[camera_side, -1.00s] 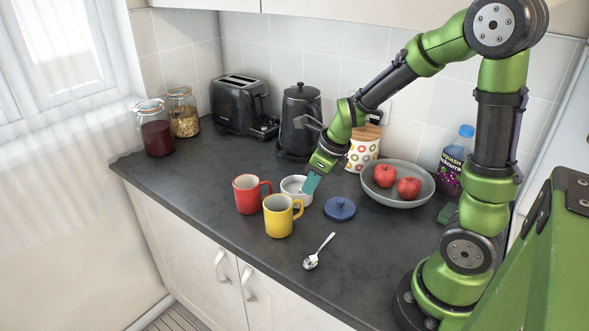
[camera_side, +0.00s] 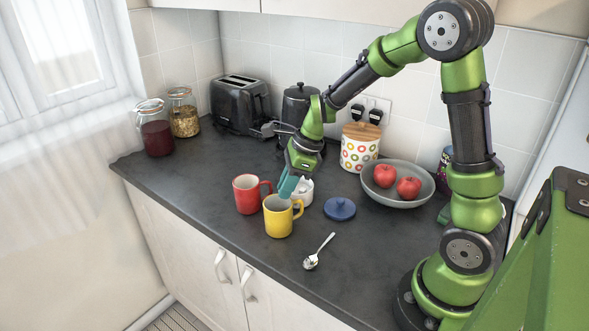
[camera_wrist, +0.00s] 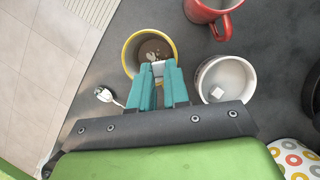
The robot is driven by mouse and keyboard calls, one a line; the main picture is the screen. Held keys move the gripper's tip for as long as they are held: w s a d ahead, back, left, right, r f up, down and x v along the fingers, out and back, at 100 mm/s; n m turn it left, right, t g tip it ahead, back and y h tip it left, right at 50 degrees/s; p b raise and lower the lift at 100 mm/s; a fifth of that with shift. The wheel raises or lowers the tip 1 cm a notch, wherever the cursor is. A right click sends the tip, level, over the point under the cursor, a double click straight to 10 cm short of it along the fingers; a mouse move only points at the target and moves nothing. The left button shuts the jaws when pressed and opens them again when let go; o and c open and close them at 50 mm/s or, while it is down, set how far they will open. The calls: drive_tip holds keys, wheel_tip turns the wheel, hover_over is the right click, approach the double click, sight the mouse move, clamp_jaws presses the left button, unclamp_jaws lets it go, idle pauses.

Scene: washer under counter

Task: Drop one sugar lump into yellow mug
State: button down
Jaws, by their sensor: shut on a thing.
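The yellow mug (camera_side: 278,220) stands upright on the dark counter. In the wrist view the yellow mug (camera_wrist: 127,62) shows brown contents with small pale specks. My gripper (camera_side: 286,190) points down just above and behind the mug's rim. In the wrist view my gripper (camera_wrist: 160,76) is shut on a white sugar lump (camera_wrist: 158,68), which appears over the near part of the mug's opening. The white sugar bowl (camera_side: 306,191) stands behind the mug, partly hidden by my fingers; in the wrist view this bowl (camera_wrist: 203,72) shows another white lump (camera_wrist: 217,92) inside.
A red mug (camera_side: 247,196) stands close to the yellow mug's left. A blue lid (camera_side: 340,209) and a spoon (camera_side: 312,261) lie to the right and front. A fruit bowl (camera_side: 425,198), spotted canister (camera_side: 359,153), kettle and toaster (camera_side: 238,105) stand farther back.

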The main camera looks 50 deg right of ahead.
drive_tip(key=shift+f, duration=0.3)
drive_tip(key=c, duration=1)
unclamp_jaws()
drive_tip(key=shift+c, duration=0.2)
drive_tip(key=v, duration=1.7)
drive_tip(key=shift+w, duration=0.1)
